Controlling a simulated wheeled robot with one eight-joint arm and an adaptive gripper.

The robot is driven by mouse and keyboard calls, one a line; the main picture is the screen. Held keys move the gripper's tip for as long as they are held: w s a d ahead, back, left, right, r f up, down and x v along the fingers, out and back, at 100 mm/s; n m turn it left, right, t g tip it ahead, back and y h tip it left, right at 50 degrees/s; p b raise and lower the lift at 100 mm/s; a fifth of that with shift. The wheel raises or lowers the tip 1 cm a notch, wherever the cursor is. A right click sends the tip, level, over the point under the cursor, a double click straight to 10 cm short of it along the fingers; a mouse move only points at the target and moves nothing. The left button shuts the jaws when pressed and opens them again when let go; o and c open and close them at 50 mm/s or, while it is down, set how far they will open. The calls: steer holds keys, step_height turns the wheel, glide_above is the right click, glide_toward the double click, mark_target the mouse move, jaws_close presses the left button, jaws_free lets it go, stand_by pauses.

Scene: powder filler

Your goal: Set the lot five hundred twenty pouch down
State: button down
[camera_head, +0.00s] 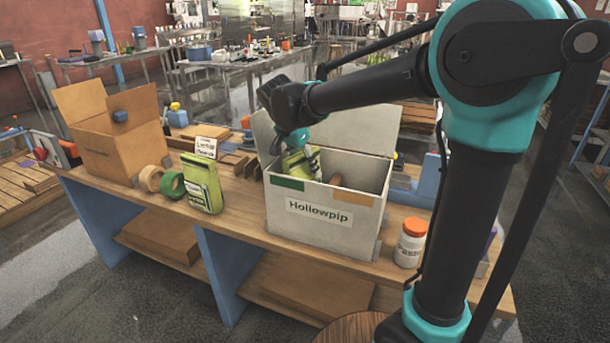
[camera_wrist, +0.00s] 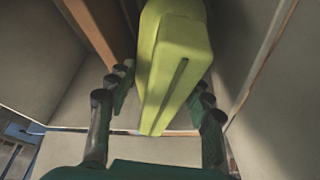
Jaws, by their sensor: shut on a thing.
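A yellow-green pouch (camera_head: 297,167) is in my gripper (camera_head: 301,150), low inside the open pale box (camera_head: 318,223) labelled "Hollowpip". In the wrist view the pouch (camera_wrist: 176,62) stands between the two dark fingers of my gripper (camera_wrist: 160,88), with the box walls around it. Whether its underside touches the box floor is hidden by the front wall. A second yellow-green pouch (camera_head: 202,183) stands on the bench to the left of the box. I cannot read a lot number on either pouch.
A small label card (camera_head: 206,147) stands behind the bench pouch. Green tape (camera_head: 171,184), tan tape (camera_head: 150,178) and an open cardboard box (camera_head: 108,140) are at the left. A white bottle with an orange cap (camera_head: 410,243) stands right of the pale box. A brown item (camera_head: 336,180) shows inside it.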

mark_target(297, 156)
steer(key=shift+f, duration=1.75)
steer(key=c, duration=0.6)
jaws_free()
steer(key=shift+f, duration=0.1)
steer(key=shift+c, duration=0.2)
steer(key=v, duration=1.2)
